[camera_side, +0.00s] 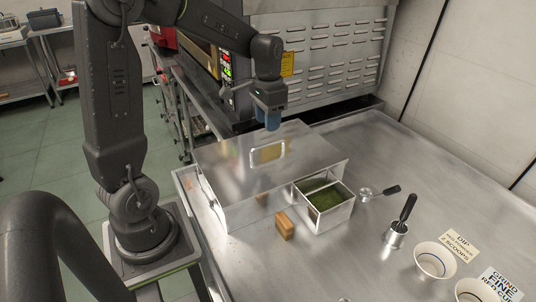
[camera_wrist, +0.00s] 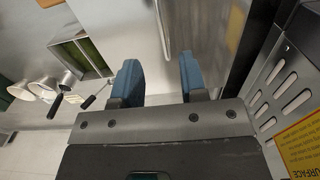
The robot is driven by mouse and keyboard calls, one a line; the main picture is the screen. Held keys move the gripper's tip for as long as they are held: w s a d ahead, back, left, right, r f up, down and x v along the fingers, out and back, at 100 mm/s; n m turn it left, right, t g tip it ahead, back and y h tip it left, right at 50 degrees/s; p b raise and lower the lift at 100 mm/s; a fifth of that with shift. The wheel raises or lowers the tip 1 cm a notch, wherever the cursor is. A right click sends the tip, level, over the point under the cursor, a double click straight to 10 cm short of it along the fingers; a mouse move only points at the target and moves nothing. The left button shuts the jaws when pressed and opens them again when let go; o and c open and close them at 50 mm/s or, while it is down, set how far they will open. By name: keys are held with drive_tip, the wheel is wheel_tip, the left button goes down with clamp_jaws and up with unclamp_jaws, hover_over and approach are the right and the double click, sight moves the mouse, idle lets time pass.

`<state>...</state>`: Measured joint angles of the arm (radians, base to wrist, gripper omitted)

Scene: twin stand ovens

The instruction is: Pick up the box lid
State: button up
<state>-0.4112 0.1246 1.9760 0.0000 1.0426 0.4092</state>
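The box lid (camera_side: 225,158) is a wide, flat metal sheet lying on the steel box (camera_side: 240,213), with a pale rectangular loop handle (camera_side: 268,153) on top. My gripper (camera_side: 272,124) points down above the back part of the lid, behind the handle and apart from it. In the wrist view my gripper (camera_wrist: 160,78) has its two blue fingers spread with nothing between them. A curved pale bar, possibly part of the handle, shows beyond the fingers at the top of that view.
An open compartment (camera_side: 325,198) with green contents adjoins the box. A wooden block (camera_side: 285,225) sits in front. A scoop (camera_side: 366,194), a metal cup (camera_side: 396,238) with a black-handled tool, and white bowls (camera_side: 435,262) stand to the right. The vented oven (camera_side: 325,50) is behind.

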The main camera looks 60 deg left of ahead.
sight(268, 144)
drive_tip(key=f, duration=0.8)
drive_tip(key=shift+w+a+f, duration=0.1)
drive_tip(key=shift+a+f, duration=0.1)
drive_tip(key=shift+f, duration=0.15)
drive_tip(key=shift+c, duration=0.2)
clamp_jaws()
drive_tip(key=shift+r, duration=0.1)
